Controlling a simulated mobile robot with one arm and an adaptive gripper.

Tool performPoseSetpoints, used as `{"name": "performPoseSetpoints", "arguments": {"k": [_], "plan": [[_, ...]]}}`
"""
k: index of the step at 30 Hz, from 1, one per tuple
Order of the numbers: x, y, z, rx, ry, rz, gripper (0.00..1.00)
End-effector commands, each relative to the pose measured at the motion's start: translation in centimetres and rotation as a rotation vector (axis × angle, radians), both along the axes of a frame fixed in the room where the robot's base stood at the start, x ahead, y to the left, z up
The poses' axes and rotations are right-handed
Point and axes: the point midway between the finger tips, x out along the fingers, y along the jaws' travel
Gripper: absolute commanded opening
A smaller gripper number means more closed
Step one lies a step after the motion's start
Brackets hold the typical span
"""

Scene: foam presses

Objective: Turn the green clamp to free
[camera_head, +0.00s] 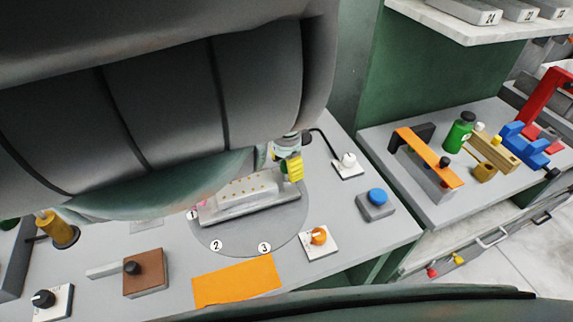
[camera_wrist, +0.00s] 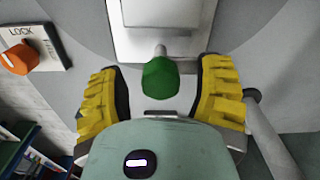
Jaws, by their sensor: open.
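The green clamp (camera_wrist: 161,78) shows in the wrist view as a rounded green knob on a short pale stem, beside a light metal block (camera_wrist: 158,14). My gripper (camera_wrist: 160,72) is open, with one yellow ribbed finger on each side of the knob. Gaps show between the knob and both fingers. In the head view, my gripper (camera_head: 290,167) is at the far right end of the pale mold (camera_head: 245,191); I cannot make out the green clamp there. Which position the clamp is turned to cannot be read.
The mold sits on a round grey plate (camera_head: 225,236) marked 1, 2, 3. An orange knob (camera_head: 318,236) is near its right; the wrist view shows its LOCK label (camera_wrist: 20,31). A blue button (camera_head: 377,196) and white knob (camera_head: 348,160) stand right. An orange mat (camera_head: 237,282) lies in front.

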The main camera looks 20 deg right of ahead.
Motion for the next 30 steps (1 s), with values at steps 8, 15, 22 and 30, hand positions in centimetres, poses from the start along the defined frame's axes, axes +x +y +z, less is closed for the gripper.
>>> {"name": "performPoseSetpoints", "arguments": {"k": [8, 15, 22, 30], "plan": [[0.1, 0.0, 0.8, -0.002, 0.0, 0.0, 0.66], [0.3, 0.0, 3.7, 0.0, -0.007, -0.001, 0.66], [0.3, 0.1, 6.2, 0.0, -0.006, 0.002, 0.66], [0.0, 0.0, 7.4, 0.0, -0.001, 0.001, 0.66]]}}
